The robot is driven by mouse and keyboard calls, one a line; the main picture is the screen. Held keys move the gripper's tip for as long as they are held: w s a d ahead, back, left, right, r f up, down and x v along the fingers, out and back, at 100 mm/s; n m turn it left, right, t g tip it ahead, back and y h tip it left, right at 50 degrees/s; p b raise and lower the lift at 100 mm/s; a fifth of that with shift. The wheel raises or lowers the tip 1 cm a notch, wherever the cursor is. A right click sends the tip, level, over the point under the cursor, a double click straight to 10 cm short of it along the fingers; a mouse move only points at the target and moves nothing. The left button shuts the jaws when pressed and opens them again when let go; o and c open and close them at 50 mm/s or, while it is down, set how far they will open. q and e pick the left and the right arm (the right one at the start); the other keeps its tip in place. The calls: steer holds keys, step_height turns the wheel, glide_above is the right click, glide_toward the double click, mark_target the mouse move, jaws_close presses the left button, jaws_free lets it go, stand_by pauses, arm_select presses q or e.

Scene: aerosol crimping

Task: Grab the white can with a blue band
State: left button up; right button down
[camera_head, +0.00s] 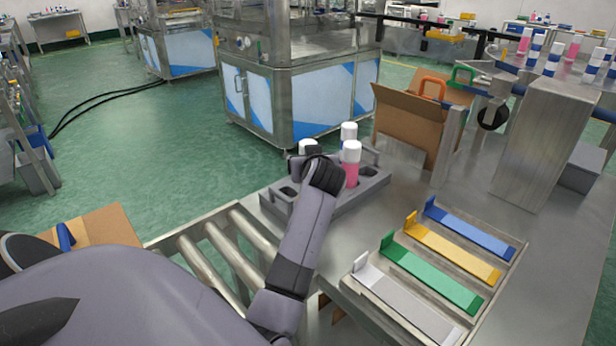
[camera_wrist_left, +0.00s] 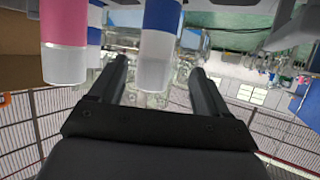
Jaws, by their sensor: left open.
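A white can with a blue band (camera_wrist_left: 158,45) stands between the two fingers of my open left gripper (camera_wrist_left: 158,72) in the left wrist view, which appears upside down. Gaps show between the can and both fingers. In the head view only a white top (camera_head: 308,146) shows behind my left wrist, probably this can; the fingers are hidden there. A second white can with a blue band (camera_head: 348,132) stands behind a pink can with a white cap (camera_head: 351,164). The pink can (camera_wrist_left: 65,35) also shows at the left wrist view's upper left. My right gripper is not in view.
The cans stand in a grey holder (camera_head: 375,188) with empty holes at the table edge. Blue, yellow, green and white strips lie in a tray (camera_head: 372,310) at right. A cardboard box (camera_head: 408,125) stands behind. Metal rollers (camera_head: 222,245) lie left of the table.

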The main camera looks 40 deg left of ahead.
arm_select(q)
steer(key=x, duration=0.3)
steer(key=shift+w+a+r, duration=0.15)
steer(key=shift+w, duration=0.3)
steer(key=shift+x, duration=0.75)
steer(key=c, duration=1.3)
jaws_close()
steer(key=shift+r, duration=0.15)
